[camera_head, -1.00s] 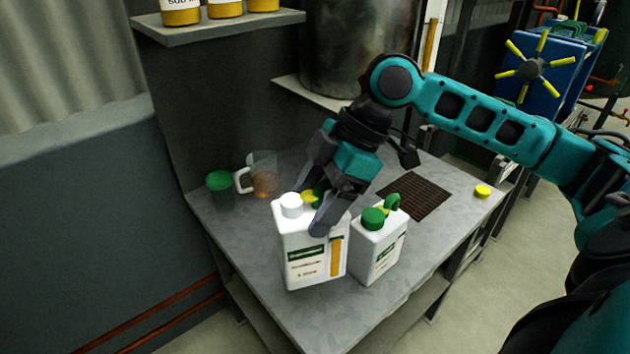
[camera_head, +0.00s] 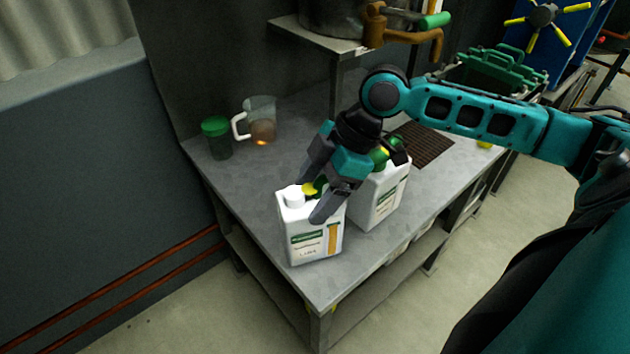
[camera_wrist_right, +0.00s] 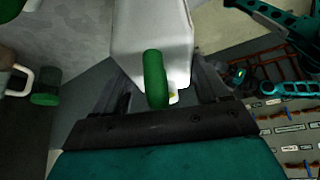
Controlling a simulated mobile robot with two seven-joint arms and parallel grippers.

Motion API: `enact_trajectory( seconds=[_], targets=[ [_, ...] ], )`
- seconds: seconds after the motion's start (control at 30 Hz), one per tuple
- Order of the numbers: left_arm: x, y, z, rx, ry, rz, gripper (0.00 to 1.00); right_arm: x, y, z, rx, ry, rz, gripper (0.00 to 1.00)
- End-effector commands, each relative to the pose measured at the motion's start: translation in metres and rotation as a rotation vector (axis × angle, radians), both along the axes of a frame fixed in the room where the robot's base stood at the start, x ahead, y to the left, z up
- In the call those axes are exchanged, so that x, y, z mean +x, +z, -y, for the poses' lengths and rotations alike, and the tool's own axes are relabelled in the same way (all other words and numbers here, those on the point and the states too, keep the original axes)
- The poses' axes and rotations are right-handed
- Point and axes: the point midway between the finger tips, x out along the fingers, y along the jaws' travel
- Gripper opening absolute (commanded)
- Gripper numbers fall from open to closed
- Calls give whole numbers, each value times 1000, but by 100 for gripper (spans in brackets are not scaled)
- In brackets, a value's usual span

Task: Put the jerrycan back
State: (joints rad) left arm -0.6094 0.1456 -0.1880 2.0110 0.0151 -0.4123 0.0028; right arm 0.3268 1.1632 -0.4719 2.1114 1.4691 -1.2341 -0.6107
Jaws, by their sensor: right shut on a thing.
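My right gripper (camera_head: 318,205) is shut on the green handle of a white jerrycan (camera_head: 312,238) with a white cap and a green-and-yellow label. The jerrycan is upright over the front of the grey table (camera_head: 255,215); I cannot tell if its base touches the top. In the right wrist view, the green handle (camera_wrist_right: 155,78) lies between the two fingers, with the white body (camera_wrist_right: 150,30) beyond. A second white jerrycan (camera_head: 385,198) with a green cap stands just behind it to the right, its top partly hidden by my gripper. My left gripper is not in view.
A green-lidded jar (camera_head: 217,138) and a clear jug (camera_head: 260,120) with amber liquid stand at the back left. A dark grate (camera_head: 425,145) is set in the table at the right. A shelf (camera_head: 320,40) juts out above the back. The table's left side is clear.

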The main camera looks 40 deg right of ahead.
Motion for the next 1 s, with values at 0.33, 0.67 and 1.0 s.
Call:
enact_trajectory(
  seconds=[0.33,0.67,1.0],
  targets=[
    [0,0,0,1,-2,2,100,0,0,0,0,0,-1,85],
    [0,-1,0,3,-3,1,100,0,0,0,0,0,-1,100],
    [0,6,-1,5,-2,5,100,-5,32,16,-4,-1,0,100]
  ],
)
